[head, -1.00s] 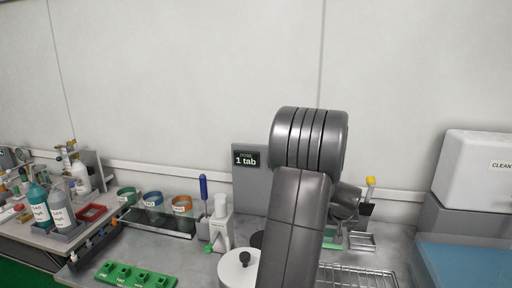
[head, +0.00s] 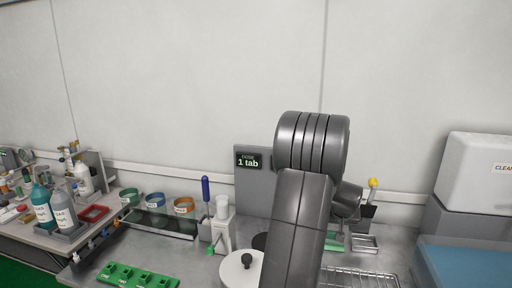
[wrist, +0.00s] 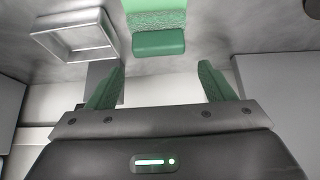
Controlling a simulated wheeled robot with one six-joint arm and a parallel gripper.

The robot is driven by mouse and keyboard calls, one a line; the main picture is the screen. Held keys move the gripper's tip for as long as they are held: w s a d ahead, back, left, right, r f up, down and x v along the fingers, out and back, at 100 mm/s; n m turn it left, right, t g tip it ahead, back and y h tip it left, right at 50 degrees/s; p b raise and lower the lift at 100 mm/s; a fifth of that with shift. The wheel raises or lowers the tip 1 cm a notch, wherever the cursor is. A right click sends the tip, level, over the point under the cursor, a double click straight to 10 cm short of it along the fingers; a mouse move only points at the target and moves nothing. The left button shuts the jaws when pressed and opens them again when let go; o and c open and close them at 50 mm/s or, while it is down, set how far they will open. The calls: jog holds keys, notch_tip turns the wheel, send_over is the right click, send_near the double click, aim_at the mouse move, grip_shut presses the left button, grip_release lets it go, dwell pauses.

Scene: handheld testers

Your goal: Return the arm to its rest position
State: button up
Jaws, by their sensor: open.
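My gripper (wrist: 161,85) shows in the wrist view with its two green-padded fingers spread wide apart and nothing between them. Ahead of the fingers is a green block-like thing (wrist: 158,43) on a grey metal surface; it is apart from the fingertips. In the head view my dark grey arm rises in front of the bench, and it hides the gripper and part of the bench behind it.
The bench holds a green tray (head: 138,277), a white round lid with a black knob (head: 241,270), a white dispenser (head: 222,226), a dose sign (head: 248,160) and a wire rack (head: 362,278). A white box (head: 478,172) stands right. The wall above is clear.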

notch_tip(320, 180, down, 2)
jog(key=shift+f, duration=0.25)
jog(key=v, duration=1.1)
jog(key=x, duration=0.8)
jog(key=b+x, duration=0.1)
jog(key=x, duration=0.3)
jog(key=shift+s+f, duration=0.2)
jog(key=shift+f, duration=0.1)
notch_tip(320, 180, up, 11)
jog(key=p, duration=0.2)
jog(key=s+d+f+b, duration=0.1)
jog(key=s, duration=0.6)
jog(key=s+d+f+b, duration=0.1)
jog(key=s+d, duration=0.1)
jog(key=s, duration=0.5)
jog(key=s+d+f+b, duration=0.1)
jog(key=s+d+b, duration=0.1)
jog(key=s, duration=0.5)
jog(key=shift+s+f, duration=0.1)
jog(key=shift+s, duration=0.25)
jog(key=w+d+p, duration=0.1)
jog(key=w+d, duration=0.3)
jog(key=w, duration=1.3)
jog(key=shift+w, duration=0.4)
